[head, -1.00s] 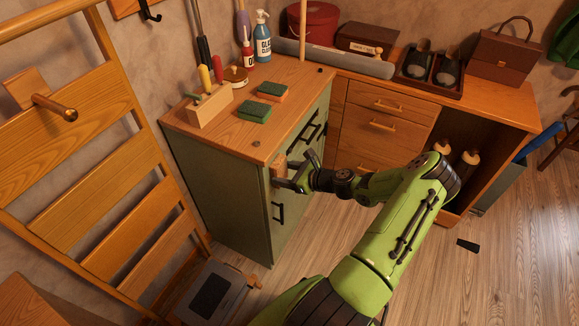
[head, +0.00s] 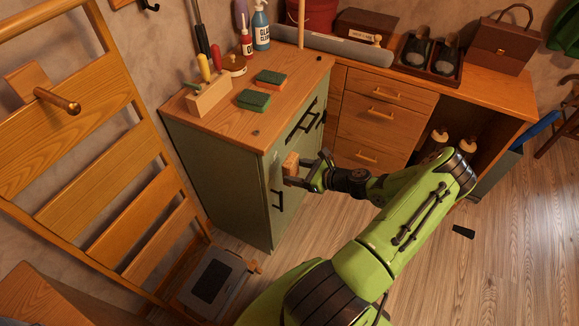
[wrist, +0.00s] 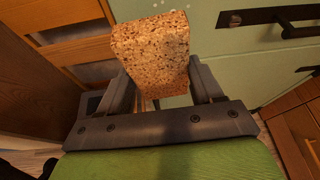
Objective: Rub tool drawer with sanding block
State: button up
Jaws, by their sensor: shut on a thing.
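The sanding block (head: 290,164) is a tan, speckled block. My gripper (head: 303,172) is shut on it, with a finger on each side. In the wrist view the block (wrist: 150,48) stands up out of the gripper (wrist: 163,88), in front of a pale green panel. The tool drawer (head: 285,143) appears to be the upper green front of the cabinet, with a long dark handle (head: 302,121). That handle also shows at the top right of the wrist view (wrist: 275,16). The block is close to the front's left end; whether it touches cannot be told.
Green and orange sponges (head: 253,100), a wooden tool holder (head: 209,96) and bottles stand on the cabinet top. A lower dark handle (head: 278,200) sits below my gripper. A wooden ladder-like rack (head: 95,170) stands at left. The floor (head: 460,270) at right is mostly clear.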

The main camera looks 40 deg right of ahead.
jog(key=shift+s+d, duration=0.1)
jog(key=shift+s, duration=0.15)
jog(key=shift+s+d, duration=0.25)
jog(key=shift+s, duration=0.45)
jog(key=shift+s+d, duration=0.25)
jog(key=shift+s, duration=0.4)
jog(key=shift+w+a+p, duration=0.2)
jog(key=shift+w+a, duration=0.15)
jog(key=shift+w, duration=0.75)
jog(key=shift+w+a+p, duration=0.2)
jog(key=shift+w+a, duration=0.2)
jog(key=shift+w, duration=0.65)
jog(key=shift+w+a+p, duration=0.2)
jog(key=shift+w+a, duration=0.15)
jog(key=shift+w, duration=0.75)
jog(key=shift+w+a, duration=0.2)
jog(key=shift+w, duration=0.3)
jog(key=shift+w+a, duration=0.15)
jog(key=shift+w, duration=0.3)
jog(key=shift+d, duration=0.1)
